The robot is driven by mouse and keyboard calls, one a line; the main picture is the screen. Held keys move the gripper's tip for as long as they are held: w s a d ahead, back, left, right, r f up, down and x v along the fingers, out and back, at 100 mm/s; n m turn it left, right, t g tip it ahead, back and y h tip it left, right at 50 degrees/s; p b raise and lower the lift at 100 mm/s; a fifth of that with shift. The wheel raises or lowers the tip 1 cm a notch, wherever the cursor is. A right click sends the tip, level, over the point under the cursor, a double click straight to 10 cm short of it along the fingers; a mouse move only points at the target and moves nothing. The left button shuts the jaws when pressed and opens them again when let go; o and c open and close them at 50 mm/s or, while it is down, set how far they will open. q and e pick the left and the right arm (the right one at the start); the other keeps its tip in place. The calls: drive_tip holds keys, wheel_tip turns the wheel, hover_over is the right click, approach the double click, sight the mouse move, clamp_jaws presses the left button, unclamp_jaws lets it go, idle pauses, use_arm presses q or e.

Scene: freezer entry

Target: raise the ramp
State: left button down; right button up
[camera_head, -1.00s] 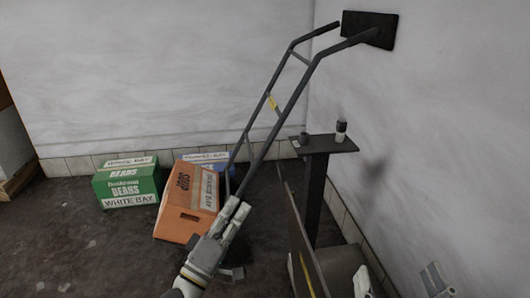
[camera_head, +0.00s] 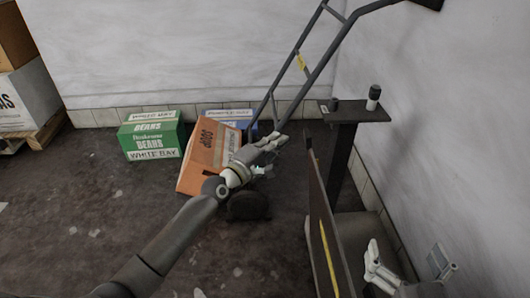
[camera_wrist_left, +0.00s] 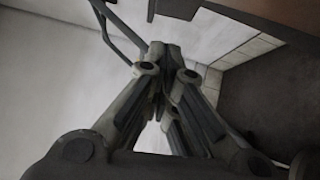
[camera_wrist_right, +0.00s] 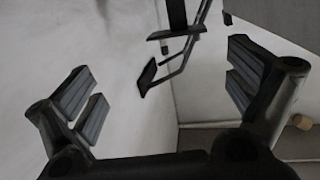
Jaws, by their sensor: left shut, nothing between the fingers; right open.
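A thin dark panel with a yellow stripe (camera_head: 322,232), probably the ramp, stands steeply, seen nearly edge-on, right of centre in the head view. My left gripper (camera_head: 281,141) is shut and empty, left of the panel's top and in front of the hand truck's lower frame. Its closed fingers show in the left wrist view (camera_wrist_left: 165,62). My right gripper (camera_head: 372,258) is low at the right, on the panel's right side and apart from it. In the right wrist view its fingers (camera_wrist_right: 160,92) are spread with nothing between them.
A hand truck (camera_head: 303,63) carries a tilted orange soup box (camera_head: 205,158). A green beans box (camera_head: 152,136) and a blue box (camera_head: 228,115) stand behind. A dark post with a small shelf (camera_head: 362,112) stands by the right wall.

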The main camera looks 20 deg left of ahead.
use_arm(q)
drive_tip(key=shift+w+d+r+p, duration=0.15)
drive_tip(key=shift+w+d, duration=0.2)
drive_tip(key=shift+d, duration=0.3)
drive_tip(key=shift+w+d+p, duration=0.15)
drive_tip(key=shift+w+d, duration=0.2)
drive_tip(key=shift+d, duration=0.3)
drive_tip(key=shift+w+d+r+p, duration=0.15)
drive_tip(key=shift+w+d, duration=0.2)
drive_tip(key=shift+d, duration=0.3)
use_arm(e)
drive_tip(key=shift+s+d+f+g+h, duration=0.2)
drive_tip(key=shift+f+g, duration=0.2)
drive_tip(key=shift+f, duration=0.25)
drive_tip(key=shift+s+d+f+g+h, duration=0.15)
drive_tip(key=shift+f+g, duration=0.25)
drive_tip(key=shift+f, duration=0.2)
drive_tip(key=shift+a, duration=0.1)
